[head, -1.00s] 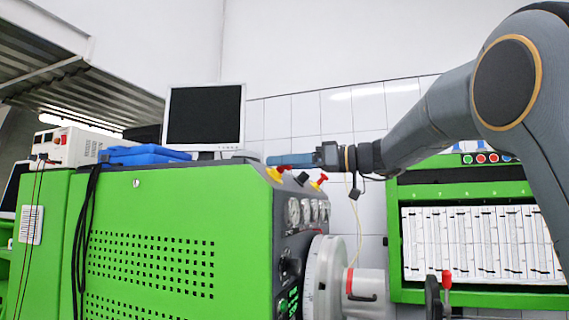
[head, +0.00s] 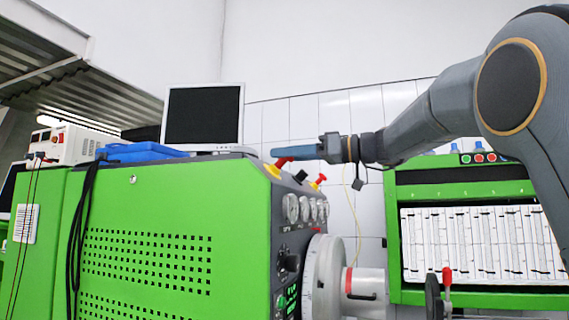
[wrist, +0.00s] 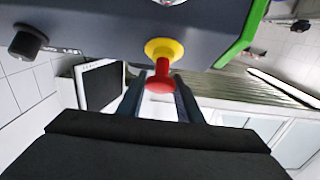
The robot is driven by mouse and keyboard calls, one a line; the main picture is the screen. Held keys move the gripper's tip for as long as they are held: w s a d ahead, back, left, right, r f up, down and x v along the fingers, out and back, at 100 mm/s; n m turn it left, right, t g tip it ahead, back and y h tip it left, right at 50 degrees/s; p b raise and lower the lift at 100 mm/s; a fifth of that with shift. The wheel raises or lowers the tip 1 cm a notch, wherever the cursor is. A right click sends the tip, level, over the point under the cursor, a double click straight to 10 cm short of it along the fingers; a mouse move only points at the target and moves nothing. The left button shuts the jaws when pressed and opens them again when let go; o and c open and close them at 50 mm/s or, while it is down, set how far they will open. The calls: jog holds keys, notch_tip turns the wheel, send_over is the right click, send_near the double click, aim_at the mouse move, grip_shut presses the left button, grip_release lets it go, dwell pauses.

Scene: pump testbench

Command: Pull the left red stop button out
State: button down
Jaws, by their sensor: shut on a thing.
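The left red stop button (head: 284,161) stands on its yellow collar (head: 273,171) on the sloped top edge of the green testbench (head: 180,230). My gripper (head: 273,154) reaches in from the right and is shut on this button. In the wrist view the red button (wrist: 160,82) sits between the two fingers of my gripper (wrist: 162,88), with its stem and yellow collar (wrist: 164,48) in plain sight. In the head view the fingers partly cover the button's top. A second red button (head: 321,178) with a yellow collar stands to the right.
A black knob (head: 301,176) sits between the two red buttons and shows in the wrist view (wrist: 27,41). Gauges (head: 292,208) line the panel below. Open space lies above the gripper.

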jog(key=shift+r, duration=0.1)
jog(key=c, duration=1.3)
grip_release()
jog(key=shift+o, duration=0.2)
jog(key=shift+d, duration=0.1)
jog(key=b+v, duration=0.2)
jog(key=v, duration=0.5)
jog(key=shift+s+d, duration=0.2)
jog(key=shift+d, duration=0.15)
